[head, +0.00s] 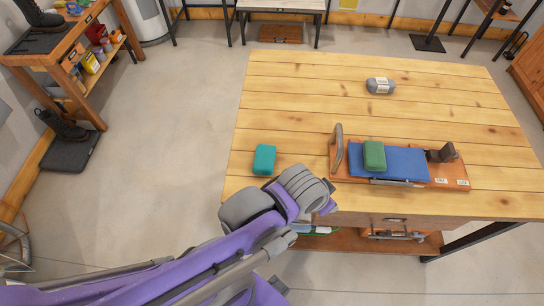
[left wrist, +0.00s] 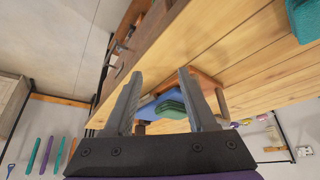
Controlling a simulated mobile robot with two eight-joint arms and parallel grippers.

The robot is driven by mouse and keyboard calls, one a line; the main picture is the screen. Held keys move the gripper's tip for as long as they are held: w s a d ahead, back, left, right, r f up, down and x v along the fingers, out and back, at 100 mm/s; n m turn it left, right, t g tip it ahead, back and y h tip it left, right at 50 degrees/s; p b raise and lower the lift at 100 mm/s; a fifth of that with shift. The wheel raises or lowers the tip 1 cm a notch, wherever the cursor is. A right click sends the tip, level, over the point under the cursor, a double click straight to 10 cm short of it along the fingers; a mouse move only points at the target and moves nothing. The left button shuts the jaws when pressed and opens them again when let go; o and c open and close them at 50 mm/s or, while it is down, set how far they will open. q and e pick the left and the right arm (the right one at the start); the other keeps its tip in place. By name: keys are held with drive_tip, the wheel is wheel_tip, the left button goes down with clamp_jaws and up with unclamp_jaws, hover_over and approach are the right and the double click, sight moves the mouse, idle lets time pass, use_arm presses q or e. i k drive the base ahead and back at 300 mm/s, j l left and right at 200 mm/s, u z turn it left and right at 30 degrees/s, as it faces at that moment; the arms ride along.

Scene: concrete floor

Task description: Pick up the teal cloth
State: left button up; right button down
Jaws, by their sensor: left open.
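The teal cloth (head: 264,159) is a small folded block lying on the left part of the wooden table, near its front-left corner. It also shows cut off at the upper right of the left wrist view (left wrist: 304,20). My left gripper (left wrist: 160,77) is open, with nothing between its fingers. In the head view its arm reaches in from the lower left to the table's front edge, just right of and nearer than the cloth. The fingers are largely hidden there by my own wrist. The gripper is apart from the cloth. My right gripper is not in view.
A board (head: 443,176) with a grey handle carries a blue pad (head: 405,162) and a green cloth (head: 374,155), right of my left arm. A grey bundle (head: 380,86) lies farther back. The table (head: 300,100) is bare behind the teal cloth.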

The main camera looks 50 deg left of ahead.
sight(264, 155)
drive_tip(key=k+u, duration=0.1)
drive_tip(key=u, duration=0.3)
drive_tip(key=j+u, duration=0.1)
drive_tip(key=u, duration=0.3)
drive_tip(key=k+j+u, duration=0.1)
drive_tip(key=u, duration=0.3)
drive_tip(key=j+u, duration=0.1)
drive_tip(key=u, duration=0.35)
drive_tip(key=k+j+z, duration=0.1)
drive_tip(key=j, duration=0.7)
